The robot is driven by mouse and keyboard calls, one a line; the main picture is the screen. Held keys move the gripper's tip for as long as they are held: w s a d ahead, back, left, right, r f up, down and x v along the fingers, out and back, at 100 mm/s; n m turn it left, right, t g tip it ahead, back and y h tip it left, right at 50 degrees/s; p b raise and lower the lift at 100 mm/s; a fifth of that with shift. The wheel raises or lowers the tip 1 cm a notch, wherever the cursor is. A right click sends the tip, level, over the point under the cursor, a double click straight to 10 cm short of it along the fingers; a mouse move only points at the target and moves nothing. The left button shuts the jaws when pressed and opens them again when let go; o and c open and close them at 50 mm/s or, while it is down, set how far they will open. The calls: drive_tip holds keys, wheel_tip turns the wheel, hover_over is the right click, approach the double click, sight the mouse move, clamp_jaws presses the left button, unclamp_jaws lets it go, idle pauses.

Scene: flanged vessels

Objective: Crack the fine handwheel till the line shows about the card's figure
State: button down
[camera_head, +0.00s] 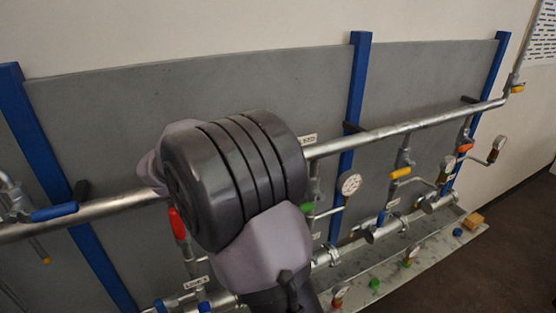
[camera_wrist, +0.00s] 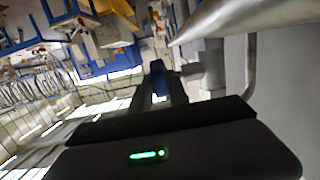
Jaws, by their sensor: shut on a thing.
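I cannot tell whether this part is the fine handwheel. In the head view my own arm fills the middle and hides my gripper and what it holds. A round white dial gauge (camera_head: 349,183) stands just right of my arm; its reading is too small to tell. A green handle (camera_head: 307,208) shows left of the gauge.
A long grey pipe (camera_head: 400,130) runs across grey panels with blue posts (camera_head: 353,110). Blue (camera_head: 55,213), red (camera_head: 178,224) and yellow (camera_head: 400,173) valve handles stick out along it. The floor at lower right is clear.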

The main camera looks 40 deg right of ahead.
idle(0.3)
drive_tip(key=c, duration=1.5)
unclamp_jaws()
drive_tip(key=shift+d, duration=0.1)
drive_tip(key=shift+c, duration=0.2)
drive_tip(key=p+v, duration=0.3)
drive_tip(key=v, duration=1.4)
drive_tip(key=shift+a, duration=0.25)
drive_tip(key=shift+r, duration=0.1)
